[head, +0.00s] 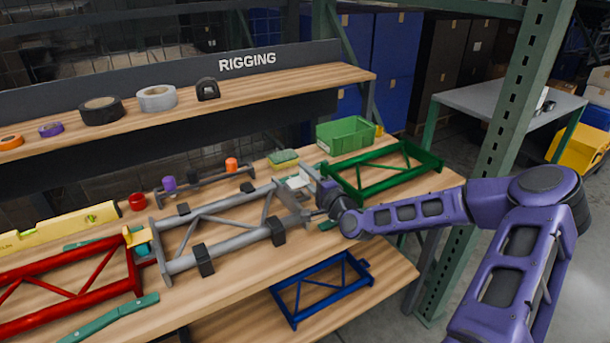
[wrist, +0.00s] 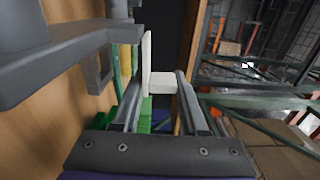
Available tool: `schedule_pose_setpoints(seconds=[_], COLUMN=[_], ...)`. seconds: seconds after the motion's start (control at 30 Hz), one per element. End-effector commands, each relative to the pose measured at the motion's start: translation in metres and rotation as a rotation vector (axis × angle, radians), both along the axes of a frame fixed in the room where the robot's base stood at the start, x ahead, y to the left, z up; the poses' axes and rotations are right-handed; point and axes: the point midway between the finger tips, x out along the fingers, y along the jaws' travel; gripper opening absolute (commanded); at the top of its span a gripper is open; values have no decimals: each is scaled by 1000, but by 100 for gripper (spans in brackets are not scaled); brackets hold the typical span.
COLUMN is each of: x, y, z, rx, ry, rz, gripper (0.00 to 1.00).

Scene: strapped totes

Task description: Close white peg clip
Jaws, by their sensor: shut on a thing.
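The white peg clip (wrist: 160,82) shows in the wrist view as an upright white plate with a short block to its right. My gripper (wrist: 157,90) has its two grey fingers on either side of that block and is shut on it. In the head view a white piece (head: 298,182) shows at the right end of the grey truss (head: 190,262), beside the green truss (head: 372,190). My gripper (head: 318,211) is at that same end, and its fingertips are partly hidden there. I cannot tell whether the clip is seated on a peg.
A red truss (head: 60,270) with a yellow clip (head: 137,237) is at left. A green bin (head: 345,134) and sponge (head: 283,158) stand behind. A blue truss (head: 320,290) lies on the lower shelf. A green rack post (head: 510,120) rises behind my arm.

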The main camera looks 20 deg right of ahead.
Motion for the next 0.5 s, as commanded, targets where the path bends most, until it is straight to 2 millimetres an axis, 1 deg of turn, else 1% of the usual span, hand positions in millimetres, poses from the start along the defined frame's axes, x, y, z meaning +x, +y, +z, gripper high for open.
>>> schedule_pose_setpoints(seconds=[0.27, 0.3, 0.37, 0.4, 0.43, 0.5], x=[0, 0, 0, 0, 0, 0], y=[1, 1, 1, 1, 1, 1], z=[1, 1, 1, 1, 1, 1], rx=[0, 0, 0, 0, 0, 0], ry=[-1, -1, -1, -1, -1, -1], rz=[3, 2, 2, 2, 2, 1], gripper=[0, 46, 57, 64, 66, 66])
